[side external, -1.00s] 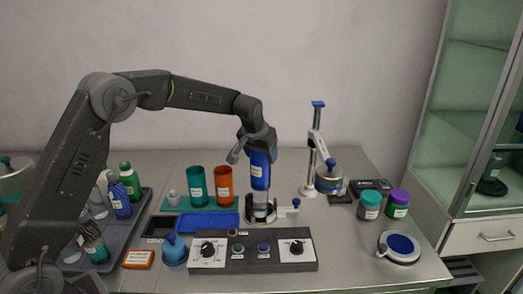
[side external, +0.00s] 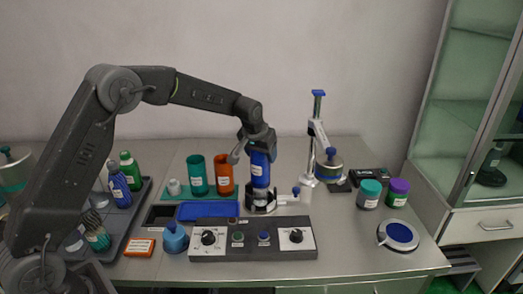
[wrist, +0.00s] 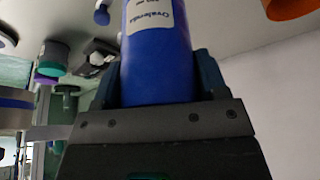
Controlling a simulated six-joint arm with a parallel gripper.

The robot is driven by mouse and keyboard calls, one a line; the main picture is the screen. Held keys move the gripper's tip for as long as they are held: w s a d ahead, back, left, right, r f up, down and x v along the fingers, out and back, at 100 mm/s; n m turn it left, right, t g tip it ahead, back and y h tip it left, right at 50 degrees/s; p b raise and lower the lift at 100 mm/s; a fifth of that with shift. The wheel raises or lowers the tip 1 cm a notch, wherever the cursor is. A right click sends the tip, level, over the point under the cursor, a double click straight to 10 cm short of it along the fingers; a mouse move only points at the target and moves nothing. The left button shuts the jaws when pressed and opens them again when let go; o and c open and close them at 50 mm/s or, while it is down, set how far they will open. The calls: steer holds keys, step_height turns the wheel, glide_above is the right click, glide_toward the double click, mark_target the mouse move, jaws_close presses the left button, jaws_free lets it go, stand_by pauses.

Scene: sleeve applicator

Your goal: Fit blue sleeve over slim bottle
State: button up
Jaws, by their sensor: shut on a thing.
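The blue sleeve (side external: 260,170), a tube with a white label, is upright in my gripper (side external: 258,150). In the wrist view the sleeve (wrist: 158,65) fills the space between the two fingers of my gripper (wrist: 158,90), which is shut on it. Below the sleeve, a pale short length of the slim bottle (side external: 261,194) shows, standing in a clamp holder (side external: 260,205). The sleeve is in line above the holder, and its lower end seems to be around the bottle's upper part. The bottle's top is hidden.
A teal cup (side external: 197,176) and an orange cup (side external: 224,175) stand left of the holder. A control panel (side external: 253,239) lies in front. A post stand (side external: 318,135) rises to the right. Teal and purple-lidded jars (side external: 398,194) stand further right. A blue tray (side external: 206,211) lies left.

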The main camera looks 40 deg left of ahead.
steer(key=o, duration=1.1)
steer(key=shift+c, duration=0.2)
steer(key=shift+o, duration=0.2)
step_height(320, 180, up, 11)
stand_by(1.2)
stand_by(0.3)
